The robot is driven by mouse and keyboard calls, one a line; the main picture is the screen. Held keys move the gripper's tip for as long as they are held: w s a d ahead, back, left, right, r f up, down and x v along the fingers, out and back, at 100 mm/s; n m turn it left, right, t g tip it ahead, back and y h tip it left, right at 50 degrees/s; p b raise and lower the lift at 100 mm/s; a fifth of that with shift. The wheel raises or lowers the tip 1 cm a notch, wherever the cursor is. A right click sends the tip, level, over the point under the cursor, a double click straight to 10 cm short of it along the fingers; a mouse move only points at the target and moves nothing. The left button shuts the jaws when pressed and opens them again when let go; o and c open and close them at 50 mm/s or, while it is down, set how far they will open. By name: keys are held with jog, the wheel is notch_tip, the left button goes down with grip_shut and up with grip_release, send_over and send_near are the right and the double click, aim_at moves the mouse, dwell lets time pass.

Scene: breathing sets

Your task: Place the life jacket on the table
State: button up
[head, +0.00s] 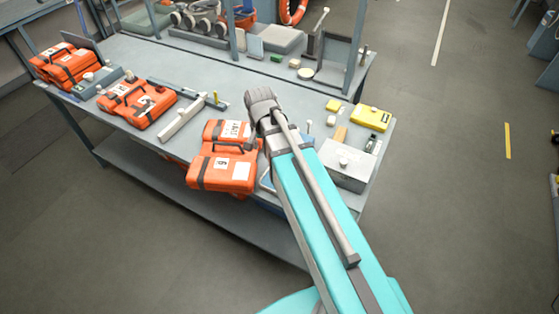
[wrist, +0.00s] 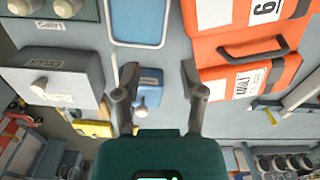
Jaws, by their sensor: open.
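An orange life jacket (head: 222,172) with dark straps and white labels lies at the table's front edge, partly past it. It also shows at the right of the wrist view (wrist: 235,75), with a dark handle. More orange pieces of the same kind lie on the table's left part (head: 140,103) and far left corner (head: 66,65). The grey table (head: 200,80) carries them all. My gripper (wrist: 154,80) is open, with nothing held, left of the near life jacket in the wrist view. In the head view my arm hides the gripper.
A blue box (wrist: 148,88) with a white knob shows between my fingers. A grey box (head: 346,165) and a yellow case (head: 371,118) stand at the table's right end. A white bar (head: 181,121) lies left of the near jacket. Shelf posts rise at the back.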

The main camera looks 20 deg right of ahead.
jog(key=s+d+n, duration=0.3)
jog(key=s+n, duration=0.4)
jog(key=shift+s+d, duration=0.25)
notch_tip(320, 180, down, 3)
jog(key=b, duration=0.3)
jog(key=shift+f, duration=0.15)
dwell(0.4)
